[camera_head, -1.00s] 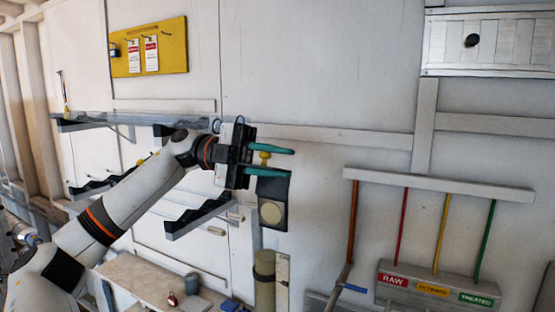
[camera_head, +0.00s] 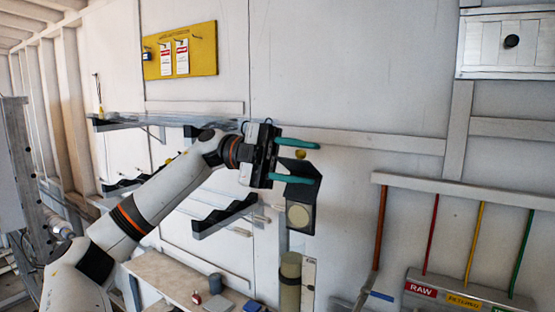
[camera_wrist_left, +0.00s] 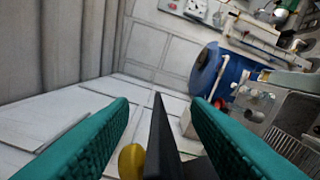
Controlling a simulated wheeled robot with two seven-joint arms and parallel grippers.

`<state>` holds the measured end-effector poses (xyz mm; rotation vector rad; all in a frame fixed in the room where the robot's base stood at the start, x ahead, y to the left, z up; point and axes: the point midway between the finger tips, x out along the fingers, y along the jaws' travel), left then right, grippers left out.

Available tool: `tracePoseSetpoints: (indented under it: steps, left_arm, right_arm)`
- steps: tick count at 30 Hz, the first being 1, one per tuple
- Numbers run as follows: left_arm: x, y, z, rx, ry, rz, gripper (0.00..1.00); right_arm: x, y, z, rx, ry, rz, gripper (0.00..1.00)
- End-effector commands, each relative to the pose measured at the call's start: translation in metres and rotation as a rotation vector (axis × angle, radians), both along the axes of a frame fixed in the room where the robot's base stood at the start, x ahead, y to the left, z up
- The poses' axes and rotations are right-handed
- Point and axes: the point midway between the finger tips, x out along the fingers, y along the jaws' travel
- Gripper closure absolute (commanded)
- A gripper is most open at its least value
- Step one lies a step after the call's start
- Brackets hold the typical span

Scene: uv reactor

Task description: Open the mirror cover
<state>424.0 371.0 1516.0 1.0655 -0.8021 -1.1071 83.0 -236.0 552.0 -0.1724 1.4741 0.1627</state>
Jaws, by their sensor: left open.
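The mirror cover (camera_head: 304,177) is a dark plate with a yellow knob (camera_head: 300,154). It stands tilted out from a dark wall-mounted holder, above a pale round disc (camera_head: 298,215). My left gripper (camera_head: 304,162) is open at the cover, with one teal finger above the knob and the other crossing the plate's lower part. In the left wrist view the dark cover (camera_wrist_left: 160,140) is seen edge-on between the spread fingers, with the yellow knob (camera_wrist_left: 131,161) beside it. Whether a finger touches the cover cannot be told. My right gripper is not in view.
A wall shelf (camera_head: 165,119) and black-edged brackets (camera_head: 225,214) are left of the cover. A tan cylinder (camera_head: 290,275) is below it. Coloured rods rise from a labelled box (camera_head: 470,285) at right. The wall between is clear. A blue drum (camera_wrist_left: 208,70) shows in the wrist view.

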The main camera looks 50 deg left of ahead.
Motion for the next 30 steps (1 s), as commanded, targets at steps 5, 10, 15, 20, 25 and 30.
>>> tracePoseSetpoints:
  steps: [5, 10, 15, 20, 25, 30]
  left_arm:
    - [-0.009, 0.034, -0.002, -0.004, -0.003, 0.005, 0.56]
    - [-0.019, 0.069, 0.000, -0.006, -0.005, 0.005, 0.56]
    - [-0.027, 0.095, 0.002, -0.004, -0.005, 0.005, 0.56]
    - [-0.031, 0.106, 0.001, -0.002, -0.005, 0.002, 0.56]
    - [-0.031, 0.107, 0.001, -0.002, -0.004, 0.003, 0.56]
    - [-0.031, 0.107, 0.000, -0.004, -0.003, 0.002, 0.56]
  right_arm:
    - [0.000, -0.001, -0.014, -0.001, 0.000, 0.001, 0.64]
    - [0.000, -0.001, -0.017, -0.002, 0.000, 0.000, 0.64]
    - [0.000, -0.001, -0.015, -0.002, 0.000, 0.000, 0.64]
    - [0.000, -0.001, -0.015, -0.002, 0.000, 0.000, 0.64]
    - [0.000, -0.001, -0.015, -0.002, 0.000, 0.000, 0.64]
    - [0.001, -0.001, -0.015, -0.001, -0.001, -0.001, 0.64]
